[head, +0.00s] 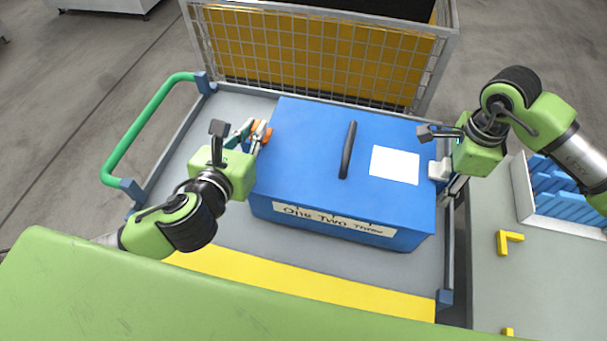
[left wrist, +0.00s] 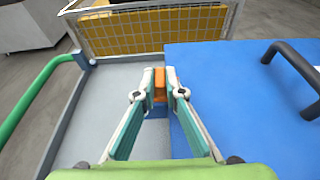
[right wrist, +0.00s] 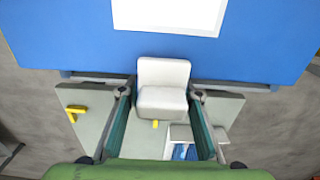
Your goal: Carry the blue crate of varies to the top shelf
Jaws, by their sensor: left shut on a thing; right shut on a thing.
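The blue crate (head: 310,160) is a closed box with a black bar handle (head: 348,150), a white sheet on top and a front label reading "One Two Three". It is over the grey cart bed (head: 215,120); I cannot tell whether it touches it. My left gripper (head: 256,134) is shut on the orange grip (left wrist: 159,82) on the crate's left side. My right gripper (head: 446,178) is shut on the white grip (right wrist: 163,88) on its right side. The contents are hidden, and I cannot identify the top shelf.
A wire cage with yellow panels (head: 320,60) stands right behind the crate. The cart has a green handle (head: 140,130) at left. A pale surface at right holds a white tray of blue pieces (head: 560,190) and a yellow corner marker (head: 508,242). A green surface (head: 200,300) fills the front.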

